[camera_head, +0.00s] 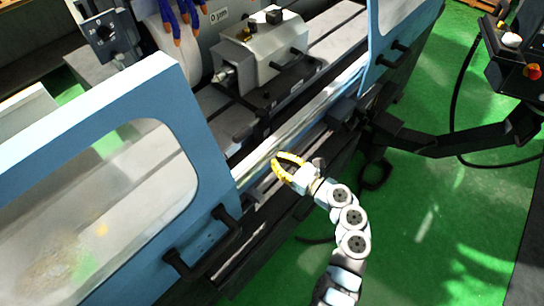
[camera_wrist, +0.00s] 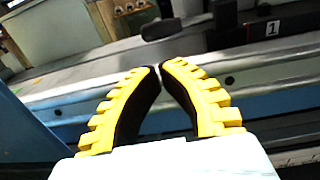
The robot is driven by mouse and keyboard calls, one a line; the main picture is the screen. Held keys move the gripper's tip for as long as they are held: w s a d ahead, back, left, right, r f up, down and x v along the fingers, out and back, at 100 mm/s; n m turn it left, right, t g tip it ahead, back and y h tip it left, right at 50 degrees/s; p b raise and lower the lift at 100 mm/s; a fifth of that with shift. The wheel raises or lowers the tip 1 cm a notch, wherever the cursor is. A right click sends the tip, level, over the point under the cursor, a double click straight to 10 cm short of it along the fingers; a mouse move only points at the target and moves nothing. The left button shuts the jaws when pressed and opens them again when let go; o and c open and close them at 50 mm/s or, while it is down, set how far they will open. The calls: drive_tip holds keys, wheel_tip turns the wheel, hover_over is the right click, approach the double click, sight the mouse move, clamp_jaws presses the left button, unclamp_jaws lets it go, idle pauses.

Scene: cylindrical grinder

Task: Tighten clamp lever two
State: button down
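My gripper (camera_head: 275,159) is over the machine's front edge, between the two blue doors. In the wrist view its yellow-and-black fingers (camera_wrist: 159,68) curve in until the tips almost meet, with nothing between them. A dark lever or knob (camera_wrist: 161,29) lies beyond the tips in that view, apart from them. A plate marked 1 (camera_wrist: 272,28) is to its right. In the head view a black lever (camera_head: 288,61) sticks out of the grey block on the machine bed. I see no label 2, so I cannot tell which lever is clamp lever two.
The blue left door (camera_head: 150,85) with its window and the blue right door (camera_head: 395,30) flank the opening. Black door handles (camera_head: 225,222) jut out at the front. A black arm (camera_head: 450,143) carries a control panel (camera_head: 515,55) at right. The green floor (camera_head: 430,220) is mostly clear.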

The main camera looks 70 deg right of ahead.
sight(243, 138)
drive_tip(key=x, duration=1.2)
